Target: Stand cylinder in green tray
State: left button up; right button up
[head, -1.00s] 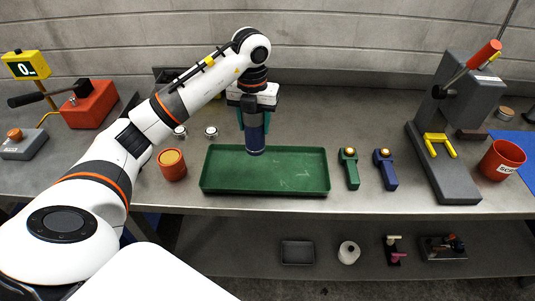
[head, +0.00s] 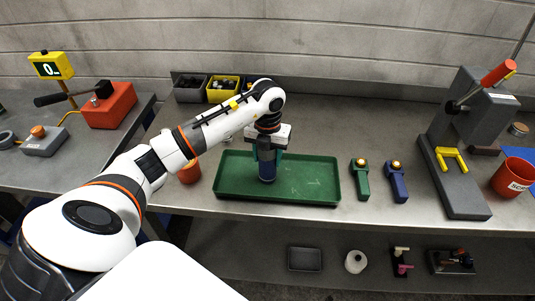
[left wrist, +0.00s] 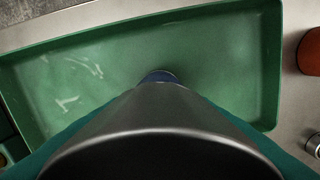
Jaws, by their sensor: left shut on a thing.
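The dark blue cylinder (head: 267,173) is upright over the left half of the green tray (head: 320,199). My left gripper (head: 266,156) is shut on its upper part, with teal fingers on either side. In the left wrist view the cylinder's grey metallic body (left wrist: 160,135) fills the near middle, and a blue end (left wrist: 160,76) shows against the green tray floor (left wrist: 215,55). Its lower end is at or just above the tray floor; I cannot tell whether it touches. My right gripper is not in view.
An orange cup (head: 190,172) stands left, partly behind my arm. A grey press (head: 462,150) stands at the right. Bins (head: 222,90) stand at the back.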

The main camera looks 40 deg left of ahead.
pick_arm(q)
jog(key=o, duration=1.1)
jog(key=shift+o, duration=1.6)
jog(key=shift+r, duration=0.35)
notch_tip(320, 180, up, 7)
jog(key=shift+f+b, duration=0.2)
jog(key=shift+b, duration=0.95)
notch_tip(320, 180, up, 5)
jog(key=shift+f, duration=0.1)
